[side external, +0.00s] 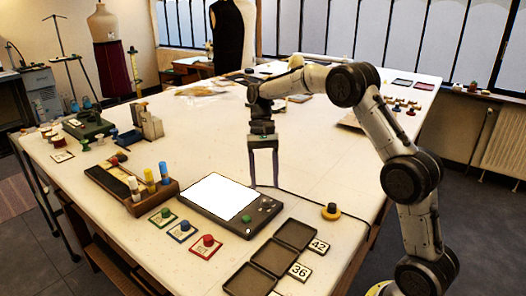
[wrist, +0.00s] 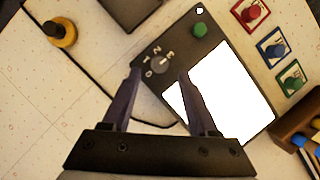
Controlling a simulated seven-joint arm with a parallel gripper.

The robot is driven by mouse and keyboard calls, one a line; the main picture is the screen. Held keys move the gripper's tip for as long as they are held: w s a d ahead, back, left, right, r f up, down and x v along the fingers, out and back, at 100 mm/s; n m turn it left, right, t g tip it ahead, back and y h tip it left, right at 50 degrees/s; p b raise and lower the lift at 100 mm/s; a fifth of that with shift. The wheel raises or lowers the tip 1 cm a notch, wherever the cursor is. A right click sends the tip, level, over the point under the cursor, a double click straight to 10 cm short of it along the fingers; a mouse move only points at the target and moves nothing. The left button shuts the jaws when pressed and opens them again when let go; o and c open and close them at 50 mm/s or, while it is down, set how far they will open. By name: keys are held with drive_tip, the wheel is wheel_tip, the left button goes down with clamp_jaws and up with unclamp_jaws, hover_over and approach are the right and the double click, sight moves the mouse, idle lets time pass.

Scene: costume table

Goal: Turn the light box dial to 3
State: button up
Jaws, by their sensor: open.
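The light box (side external: 222,203) lies on the table, a dark flat case with a glowing white panel. It also shows in the wrist view (wrist: 213,45). Its small grey dial (wrist: 159,64) sits on the dark strip beside the panel, with the marks 0 to 3 around it; I cannot tell surely which mark it points at. A green button (wrist: 200,30) is on the same strip. My gripper (side external: 263,186) is open and empty, pointing down at the dial end of the box. In the wrist view its fingertips (wrist: 159,75) appear on either side of the dial, apparently above it.
Red (side external: 207,244), blue (side external: 182,231) and green (side external: 164,216) knobs on cards stand in front of the box. Dark trays (side external: 270,258) lie nearer, a yellow-black knob (side external: 330,211) to the right. A wooden rack (side external: 133,188) stands left. A cable runs behind the box.

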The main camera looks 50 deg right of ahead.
drive_tip(key=v, duration=1)
drive_tip(key=shift+a, duration=0.1)
